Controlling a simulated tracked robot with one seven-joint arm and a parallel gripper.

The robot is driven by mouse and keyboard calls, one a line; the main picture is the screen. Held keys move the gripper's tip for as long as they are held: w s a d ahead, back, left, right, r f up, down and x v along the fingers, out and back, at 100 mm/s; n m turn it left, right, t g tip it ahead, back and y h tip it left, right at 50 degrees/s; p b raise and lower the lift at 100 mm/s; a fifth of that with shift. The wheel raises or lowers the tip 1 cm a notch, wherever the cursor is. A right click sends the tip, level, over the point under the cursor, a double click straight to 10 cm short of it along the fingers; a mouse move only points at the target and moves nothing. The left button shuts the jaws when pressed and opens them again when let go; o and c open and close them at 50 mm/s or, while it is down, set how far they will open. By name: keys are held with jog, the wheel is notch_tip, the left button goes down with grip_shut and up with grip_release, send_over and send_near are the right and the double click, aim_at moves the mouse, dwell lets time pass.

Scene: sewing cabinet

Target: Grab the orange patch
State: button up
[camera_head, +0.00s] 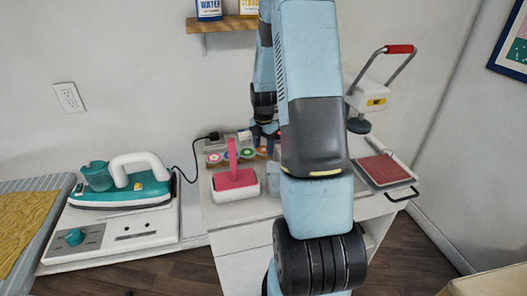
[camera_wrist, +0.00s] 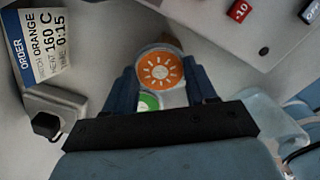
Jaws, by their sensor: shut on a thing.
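The orange patch (camera_wrist: 159,68) is a round disc with a white sun design. In the wrist view it sits between the two dark blue fingers of my gripper (camera_wrist: 160,76), which is shut on it. A green patch (camera_wrist: 148,101) shows partly below it, nearer the palm. In the head view my gripper (camera_head: 265,133) is over the back of the white cabinet top, partly hidden by my arm. The orange patch cannot be made out clearly there.
An order card (camera_wrist: 40,42) reads orange, 160 C, 0:15. A heat press (camera_head: 370,98) with a red pad (camera_head: 382,169) stands right of my arm. A pink-handled tool (camera_head: 235,180) stands in front of several round patches (camera_head: 214,158). A teal iron (camera_head: 121,186) is left.

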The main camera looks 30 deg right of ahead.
jog(key=shift+c, duration=0.6)
jog(key=shift+r, duration=0.15)
